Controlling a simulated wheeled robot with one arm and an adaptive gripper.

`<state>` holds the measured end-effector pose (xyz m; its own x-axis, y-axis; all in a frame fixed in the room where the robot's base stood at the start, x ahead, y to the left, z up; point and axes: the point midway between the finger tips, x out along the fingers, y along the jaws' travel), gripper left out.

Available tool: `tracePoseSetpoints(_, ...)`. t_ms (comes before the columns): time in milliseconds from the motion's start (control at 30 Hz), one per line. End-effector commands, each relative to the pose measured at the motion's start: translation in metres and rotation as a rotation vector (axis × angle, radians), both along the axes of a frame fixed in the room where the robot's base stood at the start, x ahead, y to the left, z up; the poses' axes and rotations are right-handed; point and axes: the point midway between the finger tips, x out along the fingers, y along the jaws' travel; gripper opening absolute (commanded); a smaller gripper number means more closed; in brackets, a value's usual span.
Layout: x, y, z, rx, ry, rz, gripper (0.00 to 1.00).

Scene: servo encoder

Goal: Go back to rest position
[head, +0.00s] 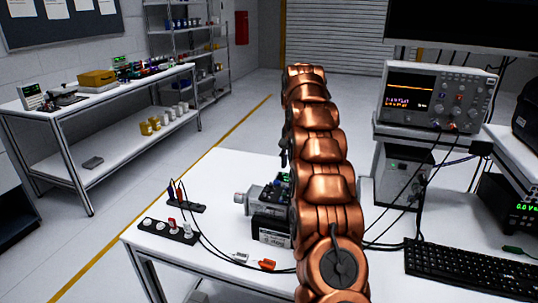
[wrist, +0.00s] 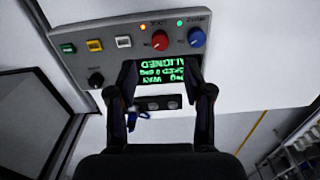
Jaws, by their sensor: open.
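My copper-coloured arm (head: 322,165) rises over the white workbench in the head view and hides part of it. My gripper is not clearly visible there. In the wrist view my gripper (wrist: 163,80) has its two dark fingers apart, with nothing between them. Beyond the fingers is a light grey control panel (wrist: 125,58) with a red knob, a blue knob, a black knob and several coloured buttons. Its green-lit display (wrist: 160,84) shows upside-down text, including "ALIGNED". A small blue item (wrist: 132,120) hangs near the left finger.
An oscilloscope (head: 433,97) stands at the right. A side bench (head: 100,95) and shelves are at the left. Open floor lies between the benches.

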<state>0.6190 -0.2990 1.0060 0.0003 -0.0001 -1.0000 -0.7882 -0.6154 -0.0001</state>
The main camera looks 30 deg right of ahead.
Motion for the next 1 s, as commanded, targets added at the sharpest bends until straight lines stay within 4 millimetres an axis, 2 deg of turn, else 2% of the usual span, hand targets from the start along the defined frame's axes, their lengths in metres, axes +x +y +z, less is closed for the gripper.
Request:
tracePoseSetpoints(233,-0.001,0.002,0.002,0.0,0.0,0.005,0.51)
tracePoseSetpoints(367,-0.006,0.017,0.01,0.005,0.005,0.037,0.51)
tracePoseSetpoints(667,-0.039,0.082,0.037,0.02,0.021,0.18,0.51)
tracePoseSetpoints(1000,-0.095,0.15,0.055,0.035,0.045,0.342,0.51)
